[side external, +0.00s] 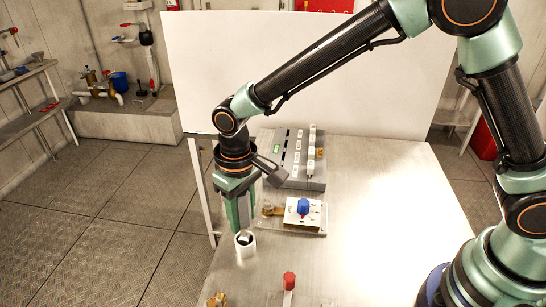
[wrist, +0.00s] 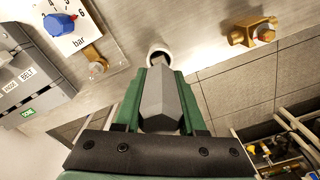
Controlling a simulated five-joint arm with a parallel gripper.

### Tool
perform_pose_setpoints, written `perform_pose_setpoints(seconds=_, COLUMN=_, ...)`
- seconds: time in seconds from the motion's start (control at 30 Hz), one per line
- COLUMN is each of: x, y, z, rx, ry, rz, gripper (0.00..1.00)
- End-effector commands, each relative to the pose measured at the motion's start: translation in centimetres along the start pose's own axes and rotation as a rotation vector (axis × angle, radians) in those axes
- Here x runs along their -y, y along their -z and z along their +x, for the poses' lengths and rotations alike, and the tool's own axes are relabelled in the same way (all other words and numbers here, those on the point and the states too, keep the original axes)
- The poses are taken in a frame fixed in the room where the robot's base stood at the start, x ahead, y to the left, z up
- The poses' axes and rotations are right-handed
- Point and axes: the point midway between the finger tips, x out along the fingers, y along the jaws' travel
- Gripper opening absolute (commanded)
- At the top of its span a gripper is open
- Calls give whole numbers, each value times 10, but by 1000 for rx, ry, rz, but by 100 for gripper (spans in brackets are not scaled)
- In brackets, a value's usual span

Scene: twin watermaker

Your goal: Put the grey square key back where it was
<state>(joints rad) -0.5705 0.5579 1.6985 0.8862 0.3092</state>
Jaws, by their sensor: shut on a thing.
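My gripper (side external: 243,231) points down over a small white cup (side external: 246,251) near the left edge of the metal table. Its green fingers are shut on the grey square key, a small light grey piece (wrist: 157,62) at the fingertips in the wrist view. The key is at the mouth of the cup, which also shows in the wrist view (wrist: 158,48). The fingers hide most of the key, and I cannot tell how deep it sits or whether it touches the cup.
A panel with a blue knob (side external: 303,206) stands right of my gripper, with a grey switch box (side external: 290,175) behind it. A red knob (side external: 289,281) and a brass fitting (side external: 217,300) are at the front. The table's right side is clear.

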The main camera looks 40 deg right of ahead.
Motion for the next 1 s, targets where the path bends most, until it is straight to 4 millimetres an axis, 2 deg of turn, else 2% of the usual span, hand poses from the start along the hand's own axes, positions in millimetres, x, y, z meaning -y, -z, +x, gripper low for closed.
perform_pose_setpoints(seconds=0.43, x=0, y=0, z=6, rx=-1, ry=0, rz=0, gripper=0)
perform_pose_setpoints(seconds=0.47, x=0, y=0, z=6, rx=-1, ry=0, rz=0, gripper=51)
perform_pose_setpoints(seconds=0.5, x=0, y=0, z=6, rx=-1, ry=0, rz=0, gripper=66)
perform_pose_setpoints(seconds=0.53, x=0, y=0, z=6, rx=-1, ry=0, rz=0, gripper=70)
perform_pose_setpoints(seconds=0.87, x=0, y=0, z=4, rx=-1, ry=0, rz=0, gripper=70)
perform_pose_setpoints(seconds=1.0, x=0, y=1, z=-9, rx=-4, ry=1, rz=0, gripper=70)
